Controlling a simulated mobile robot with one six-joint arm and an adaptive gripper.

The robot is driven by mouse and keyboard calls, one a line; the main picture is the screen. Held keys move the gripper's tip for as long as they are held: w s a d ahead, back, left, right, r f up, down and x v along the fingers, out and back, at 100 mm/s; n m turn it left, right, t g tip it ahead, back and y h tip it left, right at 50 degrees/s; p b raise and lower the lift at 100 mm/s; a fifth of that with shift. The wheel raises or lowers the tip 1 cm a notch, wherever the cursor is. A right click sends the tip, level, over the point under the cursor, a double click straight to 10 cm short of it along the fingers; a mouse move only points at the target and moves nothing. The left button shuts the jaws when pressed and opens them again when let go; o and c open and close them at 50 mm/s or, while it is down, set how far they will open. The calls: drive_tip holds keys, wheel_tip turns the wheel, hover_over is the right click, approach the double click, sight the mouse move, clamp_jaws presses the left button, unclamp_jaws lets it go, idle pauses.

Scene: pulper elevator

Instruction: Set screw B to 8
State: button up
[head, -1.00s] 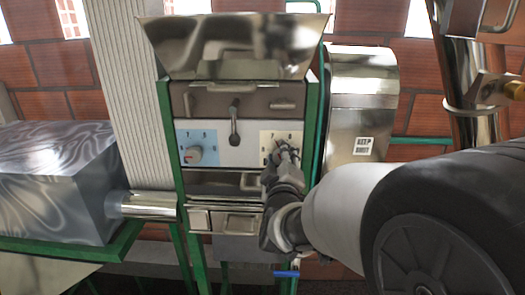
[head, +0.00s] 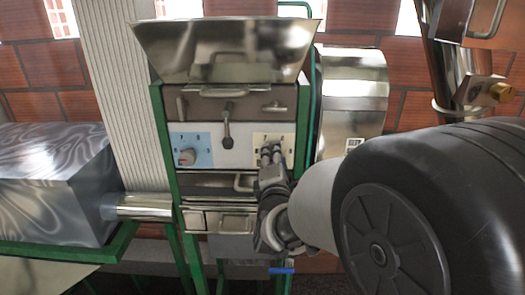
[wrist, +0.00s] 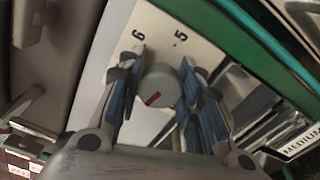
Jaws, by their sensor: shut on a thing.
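The right-hand dial plate (head: 285,138) is cream-coloured on the machine front; I take its knob for screw B. In the wrist view the grey round knob (wrist: 166,86) has a red mark towards the lower left of the picture. The digits 6 and 5 show on the plate (wrist: 160,22) above it; the other digits are hidden or out of view. My gripper (head: 271,150) is at this plate and hides the knob in the head view. In the wrist view my gripper (wrist: 164,63) has its blue-padded fingers on both sides of the knob, shut on it.
A second knob (head: 187,157) with a red mark sits on a blue dial plate (head: 204,141) at the left. A lever (head: 227,128) hangs between the plates. A metal drum (head: 350,95) stands at the right.

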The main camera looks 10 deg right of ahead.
drive_tip(key=shift+n, duration=1.1)
drive_tip(key=shift+p, duration=0.3)
drive_tip(key=o, duration=1.1)
drive_tip(key=s, duration=0.2)
drive_tip(key=s+a, duration=0.1)
drive_tip(key=s, duration=0.4)
drive_tip(key=shift+s+a, duration=0.2)
drive_tip(key=shift+a, duration=0.05)
